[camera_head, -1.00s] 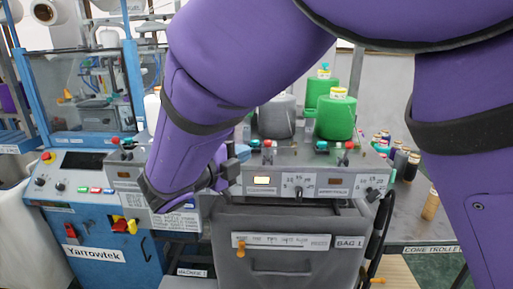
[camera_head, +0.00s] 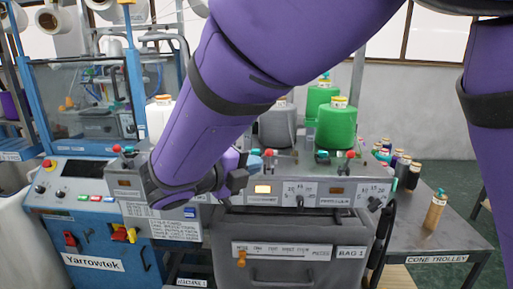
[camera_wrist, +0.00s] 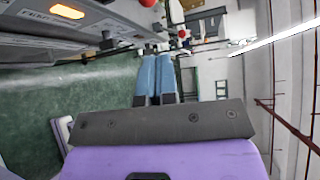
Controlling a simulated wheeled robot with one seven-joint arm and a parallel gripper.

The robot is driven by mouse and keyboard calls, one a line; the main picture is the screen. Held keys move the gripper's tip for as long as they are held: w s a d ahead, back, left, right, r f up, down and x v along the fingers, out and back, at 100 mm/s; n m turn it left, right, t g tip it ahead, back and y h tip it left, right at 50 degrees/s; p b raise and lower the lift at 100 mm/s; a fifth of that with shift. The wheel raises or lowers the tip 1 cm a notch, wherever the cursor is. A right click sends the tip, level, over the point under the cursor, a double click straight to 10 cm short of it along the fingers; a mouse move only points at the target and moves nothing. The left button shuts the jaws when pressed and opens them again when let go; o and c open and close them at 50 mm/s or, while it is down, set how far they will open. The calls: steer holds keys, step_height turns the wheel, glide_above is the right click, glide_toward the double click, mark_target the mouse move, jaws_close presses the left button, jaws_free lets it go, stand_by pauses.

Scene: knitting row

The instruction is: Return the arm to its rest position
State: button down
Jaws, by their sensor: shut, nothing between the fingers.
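My purple arm (camera_head: 215,80) reaches across the head view from the upper right, down to the left. Its wrist (camera_head: 185,180) is in front of the grey control panel, between the blue machine and the grey bag unit. My gripper (camera_wrist: 157,62) shows in the wrist view as two blue fingers lying together, shut and empty. They point past the grey panel edge over green floor. In the head view the fingers are mostly hidden by the wrist and hard to tell from the panel.
The blue Yarrowtek machine (camera_head: 85,240) stands left. Grey (camera_head: 277,127) and green (camera_head: 337,126) yarn cones stand behind the control panel (camera_head: 300,172). The cone trolley (camera_head: 445,240) at right carries several small cones and a tan cone (camera_head: 434,212). Green floor is free beyond the trolley.

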steer(key=s+d+r+m+g+y, duration=0.2)
steer(key=d+m+g, duration=0.2)
steer(key=d+m, duration=0.7)
steer(key=s+d+r+m+g+y, duration=0.1)
steer(key=s+d+m+g+y, duration=0.2)
steer(key=d+m+g, duration=0.7)
steer(key=s+d+r+m+t+y, duration=0.1)
steer(key=s+d+m+t+y, duration=0.2)
steer(key=s+m, duration=0.4)
steer(key=s+d+r+m+t+y, duration=0.1)
steer(key=s+d+m+t+y, duration=0.2)
steer(key=m, duration=1.1)
steer(key=s+d+t, duration=0.2)
steer(key=s+d, duration=0.2)
steer(key=d, duration=0.1)
steer(key=shift+s+d+m+y, duration=0.3)
steer(key=shift+s+m+y, duration=0.05)
steer(key=shift+m+y, duration=0.05)
